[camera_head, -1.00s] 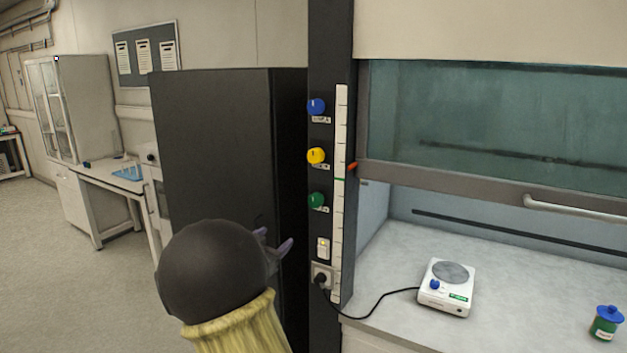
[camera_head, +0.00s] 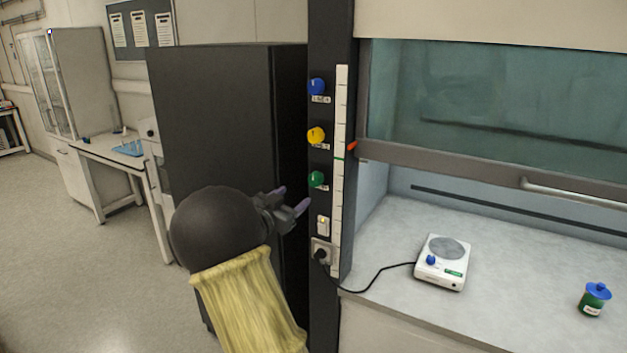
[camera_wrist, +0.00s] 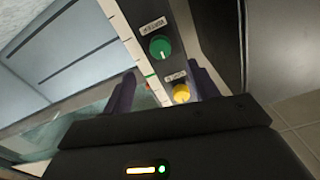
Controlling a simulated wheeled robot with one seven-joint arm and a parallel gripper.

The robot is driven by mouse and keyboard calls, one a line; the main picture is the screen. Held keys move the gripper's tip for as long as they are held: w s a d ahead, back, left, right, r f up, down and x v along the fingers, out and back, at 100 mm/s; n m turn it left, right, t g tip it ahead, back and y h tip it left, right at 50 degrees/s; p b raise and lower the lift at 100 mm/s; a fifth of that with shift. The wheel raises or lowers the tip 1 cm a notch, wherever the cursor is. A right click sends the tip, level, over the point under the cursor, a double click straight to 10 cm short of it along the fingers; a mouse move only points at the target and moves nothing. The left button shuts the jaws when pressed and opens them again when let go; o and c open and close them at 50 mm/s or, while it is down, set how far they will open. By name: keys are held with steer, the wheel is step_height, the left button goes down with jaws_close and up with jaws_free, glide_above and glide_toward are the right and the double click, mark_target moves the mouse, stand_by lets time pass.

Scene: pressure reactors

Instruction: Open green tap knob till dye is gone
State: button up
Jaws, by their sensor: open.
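The green tap knob (camera_head: 317,179) is the lowest of three knobs on the dark post of the fume hood. It also shows in the wrist view (camera_wrist: 160,46), ahead of my fingers and near the middle. My gripper (camera_head: 292,201) is open and empty, to the left of and a little below the green knob, apart from it. In the wrist view its two purple fingers (camera_wrist: 163,88) stand apart, with the yellow knob (camera_wrist: 181,93) showing between them. I see no dye flow in these views.
The blue knob (camera_head: 317,87) sits above the yellow one on the same post. A switch and a plugged socket (camera_head: 322,252) are below the green knob. A hotplate (camera_head: 443,263) and a green jar (camera_head: 594,299) stand on the hood's worktop. A dark cabinet (camera_head: 215,120) is behind my arm.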

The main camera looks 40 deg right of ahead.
mark_target(313, 182)
steer(key=p+x, duration=0.3)
steer(key=x, duration=0.9)
steer(key=c, duration=1)
